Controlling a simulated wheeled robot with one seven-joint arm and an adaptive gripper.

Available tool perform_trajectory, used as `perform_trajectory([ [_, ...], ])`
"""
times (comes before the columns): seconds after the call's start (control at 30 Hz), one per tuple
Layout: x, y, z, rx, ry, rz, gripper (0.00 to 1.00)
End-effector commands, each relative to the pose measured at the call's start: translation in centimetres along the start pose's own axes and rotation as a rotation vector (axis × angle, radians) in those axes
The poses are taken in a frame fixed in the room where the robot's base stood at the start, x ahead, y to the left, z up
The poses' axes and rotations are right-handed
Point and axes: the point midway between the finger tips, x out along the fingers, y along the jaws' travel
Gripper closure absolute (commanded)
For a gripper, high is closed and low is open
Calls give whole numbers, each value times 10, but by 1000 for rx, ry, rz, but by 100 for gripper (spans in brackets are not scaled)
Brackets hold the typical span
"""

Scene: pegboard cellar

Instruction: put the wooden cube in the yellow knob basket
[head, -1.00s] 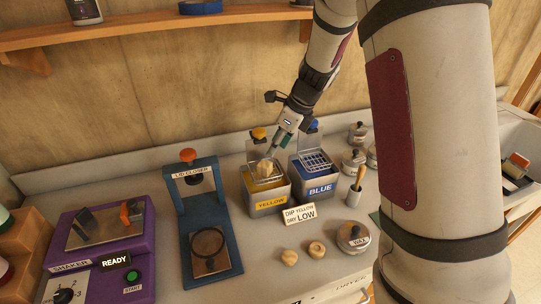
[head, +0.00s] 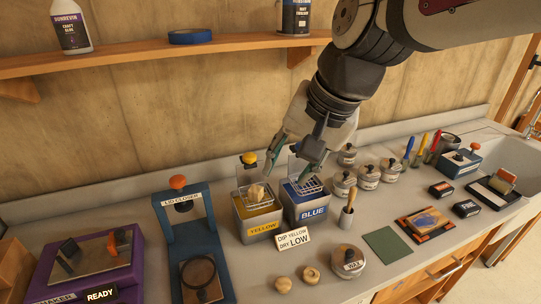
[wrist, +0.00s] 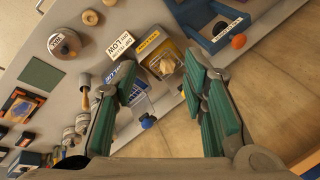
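The wooden cube (head: 257,192) is pale and rests in the wire basket with the yellow knob (head: 249,158). That basket sits at the top of the tub labelled YELLOW (head: 261,228). In the wrist view the cube (wrist: 164,66) shows inside the yellow tub's opening. My gripper (head: 287,170) is open and empty, above and a little to the right of the cube, its fingers spread over the yellow and blue tubs. In the wrist view my gripper (wrist: 163,78) has nothing between its green fingers. The cube is apart from both fingers.
The tub labelled BLUE (head: 311,212), with its own wire basket, stands right beside the yellow one. A sign (head: 292,239) stands in front. The blue lid closer (head: 190,225) is to the left. Jars and a brush holder (head: 345,221) are to the right. A shelf (head: 150,55) hangs behind.

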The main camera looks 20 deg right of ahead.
Motion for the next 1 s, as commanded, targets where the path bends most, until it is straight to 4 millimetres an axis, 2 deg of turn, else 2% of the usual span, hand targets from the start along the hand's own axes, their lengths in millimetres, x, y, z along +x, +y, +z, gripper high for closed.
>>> perform_trajectory([
  [0.03,-11,8,12,-128,35,7,61],
  [0.2,-30,34,40,-491,116,69,61],
  [0.33,-36,46,50,-649,152,111,61],
  [0.47,-37,51,54,-708,163,129,61],
  [0.73,-36,51,53,-711,162,129,61],
  [0.9,-18,48,44,-709,162,129,61],
  [1.0,-16,48,44,-709,162,129,61],
])
